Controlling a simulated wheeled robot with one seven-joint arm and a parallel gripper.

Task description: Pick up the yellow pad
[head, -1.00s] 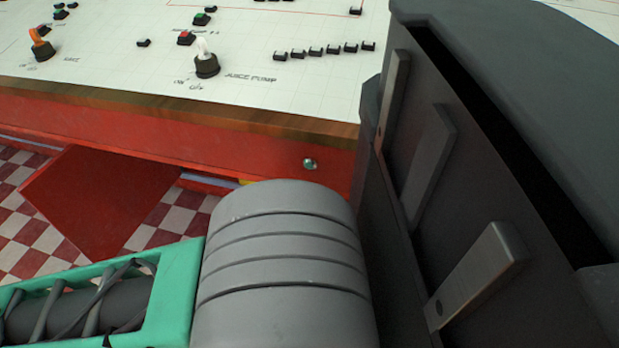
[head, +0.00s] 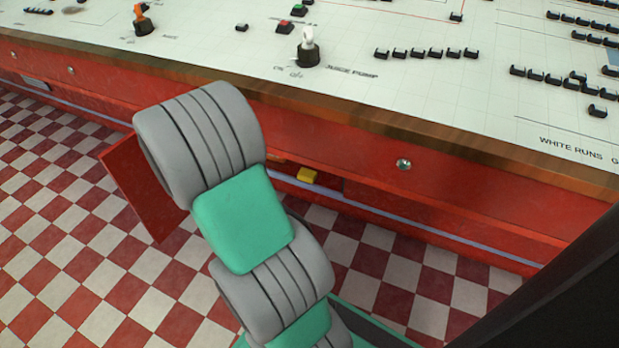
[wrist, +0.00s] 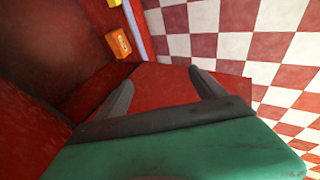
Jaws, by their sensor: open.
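The yellow pad (head: 307,175) is a small block in the head view, low in an opening in the red console front, just right of my arm. I cannot tell for certain which of these is the pad. My gripper (wrist: 162,78) is open, with nothing between its fingers but the view of a red panel. It is hidden behind my arm in the head view.
A red door panel (head: 135,195) hangs open left of the opening, and the red panel (wrist: 165,82) lies beyond my fingers in the wrist view. The white console top (head: 450,90) with switches overhangs above. The checkered floor (head: 60,240) is clear.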

